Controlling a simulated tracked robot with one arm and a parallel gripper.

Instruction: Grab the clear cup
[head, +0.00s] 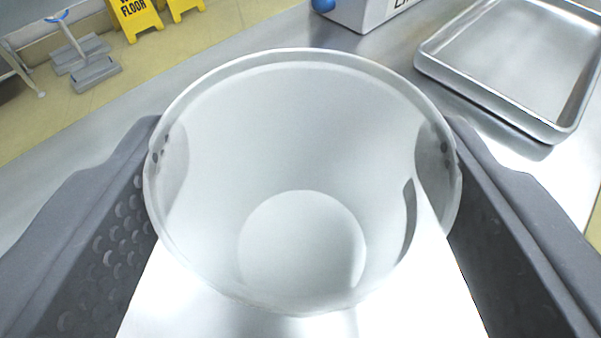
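The clear cup (300,130) fills the middle of the head view, seen from above through its open rim. It looks empty, with its round base showing at the bottom. My gripper (302,165) has one dark grey finger on each side of the cup. Both fingertips reach the cup's side walls, and round contact patches show through the clear wall at left and right. The fingers appear pressed against the cup. Whether its base rests on the metal surface is hard to tell.
A metal tray (520,62) lies on the steel counter (240,40) at the upper right. A white box (365,12) with dark lettering stands at the top. Yellow floor signs (135,15) and a grey wheeled stand (88,62) are on the floor beyond the counter.

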